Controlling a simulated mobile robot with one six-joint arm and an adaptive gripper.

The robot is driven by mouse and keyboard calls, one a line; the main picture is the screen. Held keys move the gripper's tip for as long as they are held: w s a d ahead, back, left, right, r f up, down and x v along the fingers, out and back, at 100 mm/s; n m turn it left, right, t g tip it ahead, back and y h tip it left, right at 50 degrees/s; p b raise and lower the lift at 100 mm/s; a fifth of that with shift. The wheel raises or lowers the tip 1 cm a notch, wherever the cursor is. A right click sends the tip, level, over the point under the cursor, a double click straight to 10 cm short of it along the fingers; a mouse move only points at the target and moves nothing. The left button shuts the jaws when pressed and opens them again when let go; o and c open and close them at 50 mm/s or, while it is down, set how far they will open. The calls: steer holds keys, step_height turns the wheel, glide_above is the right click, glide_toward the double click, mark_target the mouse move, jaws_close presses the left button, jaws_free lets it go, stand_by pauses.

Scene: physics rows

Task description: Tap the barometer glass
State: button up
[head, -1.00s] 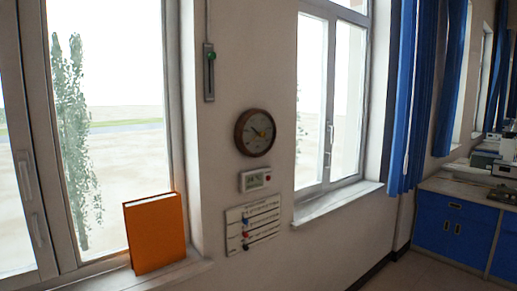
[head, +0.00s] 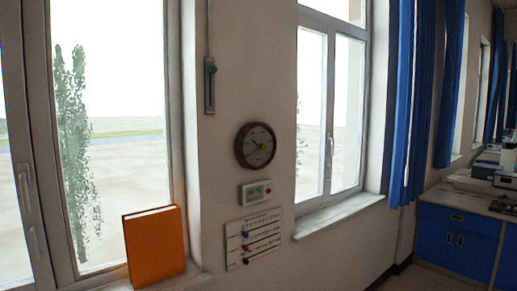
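A round dial with a brown rim and dark face (head: 256,146) hangs on the wall between the two windows; it looks like the barometer. Light hands show on its face, but the markings are too small to read. Nothing stands in front of it. My gripper and arm are not in view.
Below the dial are a small white display box (head: 256,192) and a white board with coloured markers (head: 253,239). A slider with a green knob (head: 210,85) is above left. An orange book (head: 154,246) stands on the left sill. Blue cabinets (head: 456,245) stand at the right.

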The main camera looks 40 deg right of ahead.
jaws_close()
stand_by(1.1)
